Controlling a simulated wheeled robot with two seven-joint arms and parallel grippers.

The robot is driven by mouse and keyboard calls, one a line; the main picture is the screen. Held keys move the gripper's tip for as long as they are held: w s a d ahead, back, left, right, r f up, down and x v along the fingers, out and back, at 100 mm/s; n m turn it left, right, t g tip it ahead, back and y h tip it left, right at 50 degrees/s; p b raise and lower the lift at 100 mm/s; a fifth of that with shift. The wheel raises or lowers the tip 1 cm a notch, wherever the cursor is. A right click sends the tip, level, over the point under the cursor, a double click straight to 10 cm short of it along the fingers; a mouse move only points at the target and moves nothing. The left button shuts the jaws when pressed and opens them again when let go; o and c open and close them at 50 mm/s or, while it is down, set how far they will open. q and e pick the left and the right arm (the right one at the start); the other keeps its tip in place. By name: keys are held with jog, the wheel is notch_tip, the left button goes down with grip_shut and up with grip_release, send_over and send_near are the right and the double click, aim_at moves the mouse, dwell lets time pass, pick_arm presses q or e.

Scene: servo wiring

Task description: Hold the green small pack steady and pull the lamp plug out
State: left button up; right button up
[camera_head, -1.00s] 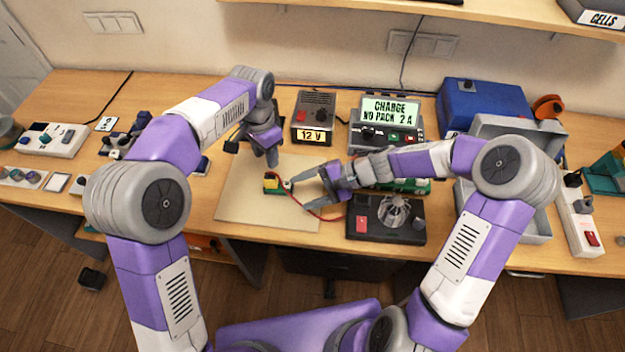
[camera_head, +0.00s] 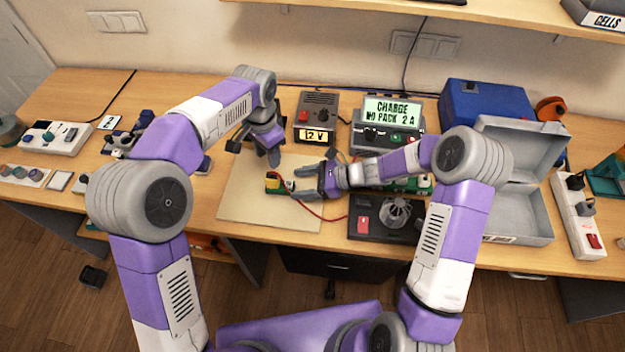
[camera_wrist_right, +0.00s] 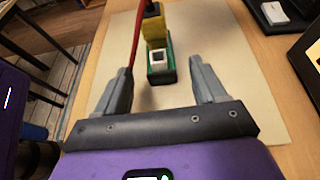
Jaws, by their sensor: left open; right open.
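The small pack, green below and yellow above, stands on the pale mat in the head view (camera_head: 272,183). In the right wrist view its green part (camera_wrist_right: 161,75) has a white square piece on its near face. A red cable (camera_wrist_right: 136,45) runs from a dark end at the pack's top down past the left finger. I cannot tell the lamp plug's exact outline. My left gripper (camera_head: 274,161) is open, pointing down just behind the pack. My right gripper (camera_head: 291,184) is open at the pack's right; its fingers are short of the pack in the wrist view (camera_wrist_right: 162,88).
The pale mat (camera_head: 240,205) is mostly clear. A black lamp base (camera_head: 365,225) stands to its right, with the red cable reaching toward it. The 12 V box (camera_head: 318,112) and the charger, reading "CHARGE NO PACK 2 A" (camera_head: 392,110), stand behind. A grey open case (camera_head: 520,230) is at right.

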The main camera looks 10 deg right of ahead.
aim_at(272, 175)
jog(key=shift+x, duration=2.05)
jog(key=shift+c, duration=0.4)
jog(key=c, duration=1)
pick_arm(q)
jog(key=shift+o, duration=0.9)
pick_arm(e)
jog(key=shift+c, duration=0.2)
pick_arm(q)
jog(key=n, duration=0.2)
jog(key=r+n, duration=0.1)
jog(key=shift+r+n, duration=0.2)
jog(key=shift+n, duration=0.2)
notch_tip(272, 175, down, 11)
jog(key=n, duration=0.4)
jog(key=shift+r, duration=0.15)
